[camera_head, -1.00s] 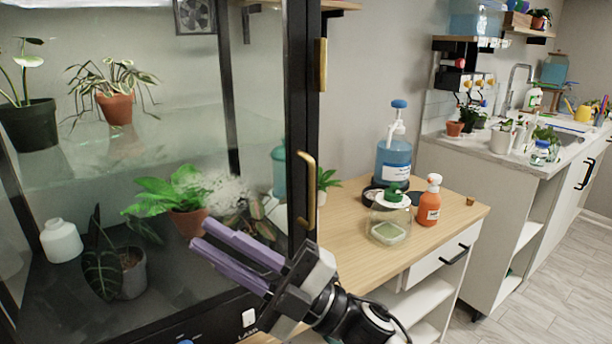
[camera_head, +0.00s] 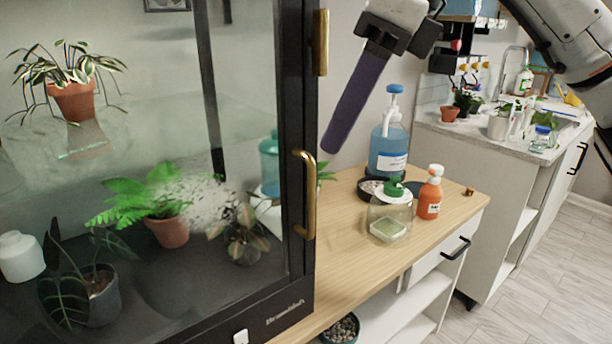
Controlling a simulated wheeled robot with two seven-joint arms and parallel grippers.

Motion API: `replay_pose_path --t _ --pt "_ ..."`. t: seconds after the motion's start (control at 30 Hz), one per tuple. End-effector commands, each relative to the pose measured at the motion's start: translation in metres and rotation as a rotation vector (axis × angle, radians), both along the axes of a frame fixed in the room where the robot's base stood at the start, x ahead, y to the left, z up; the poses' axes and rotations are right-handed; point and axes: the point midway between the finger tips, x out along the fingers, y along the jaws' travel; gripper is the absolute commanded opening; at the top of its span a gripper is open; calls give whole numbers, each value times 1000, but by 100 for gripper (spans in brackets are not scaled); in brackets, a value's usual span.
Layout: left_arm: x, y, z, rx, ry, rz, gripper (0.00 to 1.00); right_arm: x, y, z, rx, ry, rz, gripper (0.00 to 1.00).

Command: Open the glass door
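The glass door (camera_head: 245,110) of the black-framed plant cabinet fills the left of the head view and looks shut. Its curved brass handle (camera_head: 309,195) stands upright on the black door frame (camera_head: 292,90), with a brass hinge-like piece (camera_head: 320,42) higher up. My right gripper (camera_head: 332,146) comes in from the upper right, its purple fingers pointing down and to the left. Its tips appear above and right of the handle, apart from it in the picture. The fingers line up as one, so their gap is hidden. My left gripper is out of view.
Behind the glass stand several potted plants, including a fern (camera_head: 168,230) and a spiky plant (camera_head: 73,98). Right of the door, a wooden-topped table (camera_head: 440,228) holds a blue pump bottle (camera_head: 388,150), an orange bottle (camera_head: 430,195) and a glass jar (camera_head: 389,225).

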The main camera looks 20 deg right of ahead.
Motion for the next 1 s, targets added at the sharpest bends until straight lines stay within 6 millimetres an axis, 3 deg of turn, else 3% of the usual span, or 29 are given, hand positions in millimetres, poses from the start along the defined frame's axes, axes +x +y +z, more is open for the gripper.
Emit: replay_pose_path --t 0.17,0.6,1.0 --pt "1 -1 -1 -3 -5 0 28 3 -1 -13 -20 -5 -13 17" --pt "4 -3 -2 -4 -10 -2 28 19 23 -80 -15 -6 -9 17" --pt "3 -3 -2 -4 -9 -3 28 22 28 -92 -13 -6 -9 17"
